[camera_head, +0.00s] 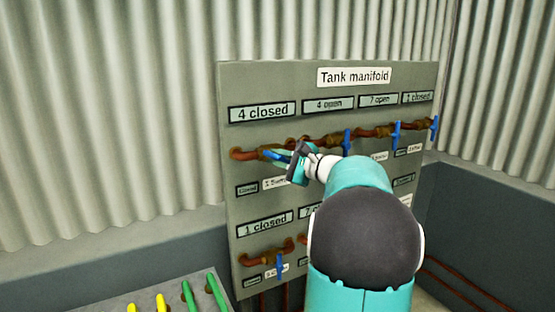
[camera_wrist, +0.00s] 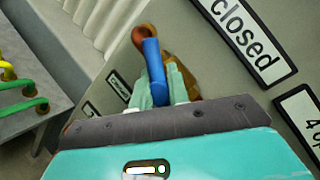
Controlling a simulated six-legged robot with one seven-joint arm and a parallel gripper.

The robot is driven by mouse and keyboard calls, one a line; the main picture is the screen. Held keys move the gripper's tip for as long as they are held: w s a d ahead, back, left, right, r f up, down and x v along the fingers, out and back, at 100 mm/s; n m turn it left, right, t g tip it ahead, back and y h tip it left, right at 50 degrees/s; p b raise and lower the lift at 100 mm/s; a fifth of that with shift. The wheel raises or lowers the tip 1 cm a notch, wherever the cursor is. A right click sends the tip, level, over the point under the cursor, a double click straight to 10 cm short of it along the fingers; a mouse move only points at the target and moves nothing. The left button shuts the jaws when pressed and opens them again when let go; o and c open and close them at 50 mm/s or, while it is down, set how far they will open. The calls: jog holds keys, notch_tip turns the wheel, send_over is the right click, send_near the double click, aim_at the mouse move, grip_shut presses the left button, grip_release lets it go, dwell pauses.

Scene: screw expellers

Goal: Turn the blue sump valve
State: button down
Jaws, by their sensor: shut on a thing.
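My gripper (camera_head: 284,157) is shut on the blue handle (camera_wrist: 154,70) of the top-left valve on the Tank manifold board (camera_head: 300,82). In the wrist view the handle runs down from the brownish pipe end into the pale green fingers. The display (camera_head: 262,112) above this valve reads "4 closed". Other blue handles hang on the top row (camera_head: 347,143), (camera_head: 396,134), (camera_head: 434,128) and on the lower row (camera_head: 279,266). The small name plates are too blurred to tell which valve is the sump valve. My arm hides part of the lower row.
Other top-row displays read "4 open" (camera_head: 328,104), "7 open" (camera_head: 378,100) and "1 closed" (camera_head: 417,97). A lower display (camera_head: 265,224) reads "1 closed". Corrugated walls stand behind the board.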

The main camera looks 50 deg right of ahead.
jog(key=m+t, duration=0.1)
jog(key=m, duration=0.2)
jog(key=m+t, duration=0.1)
jog(key=m, duration=0.2)
jog(key=shift+d+f+h, duration=0.1)
jog(key=shift+h, duration=0.2)
jog(key=shift+t, duration=0.3)
jog(key=c, duration=1.4)
grip_release()
jog(key=shift+o, duration=0.2)
jog(key=shift+s, duration=0.2)
